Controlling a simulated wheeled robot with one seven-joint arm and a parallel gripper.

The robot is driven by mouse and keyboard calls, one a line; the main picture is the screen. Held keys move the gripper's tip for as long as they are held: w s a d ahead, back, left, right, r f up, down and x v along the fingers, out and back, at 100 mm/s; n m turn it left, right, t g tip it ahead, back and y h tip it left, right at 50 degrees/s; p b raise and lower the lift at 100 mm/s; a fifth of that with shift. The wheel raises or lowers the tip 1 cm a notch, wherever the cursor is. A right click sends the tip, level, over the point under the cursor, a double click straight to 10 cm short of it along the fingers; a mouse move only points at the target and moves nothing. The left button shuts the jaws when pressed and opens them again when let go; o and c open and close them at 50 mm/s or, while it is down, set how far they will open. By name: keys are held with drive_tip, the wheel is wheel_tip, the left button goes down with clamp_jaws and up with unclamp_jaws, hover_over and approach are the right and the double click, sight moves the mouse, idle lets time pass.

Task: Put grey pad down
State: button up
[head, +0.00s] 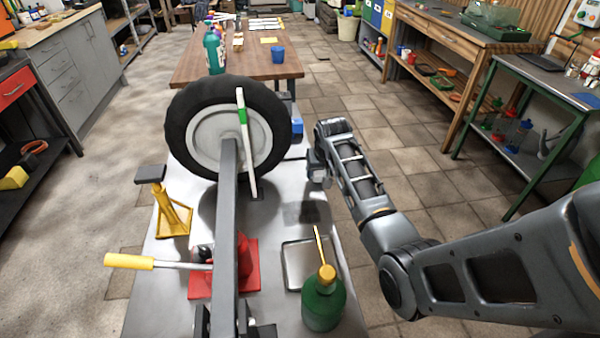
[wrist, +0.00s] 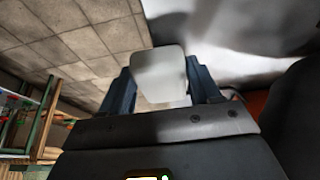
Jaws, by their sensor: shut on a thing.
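The grey pad (wrist: 160,75) is a pale, rounded slab between the two fingers of my gripper (wrist: 158,85) in the wrist view. The fingers are shut on its sides. In the head view my gripper (head: 318,165) is over the right edge of the metal table (head: 180,260), just right of the wheel. The pad is hard to tell from my gripper there. A dark shadow lies on the table below it. The pad looks raised above the table, though the exact height cannot be told.
A wheel (head: 185,125) stands upright left of my gripper. A yellow stand (head: 175,215), a red jack (head: 245,270), a shallow metal tray (head: 292,262) and a green bottle (head: 323,303) occupy the table. Bare metal lies between wheel and tray. A wooden table (head: 255,65) stands beyond.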

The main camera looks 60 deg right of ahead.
sight(300, 180)
drive_tip(key=w+a, duration=0.4)
drive_tip(key=shift+w+p, duration=0.3)
drive_tip(key=shift+p, duration=0.05)
drive_tip(key=shift+f, duration=0.3)
drive_tip(key=shift+f, duration=0.1)
drive_tip(key=o, duration=1)
drive_tip(key=v, duration=1.2)
drive_tip(key=shift+p, duration=0.35)
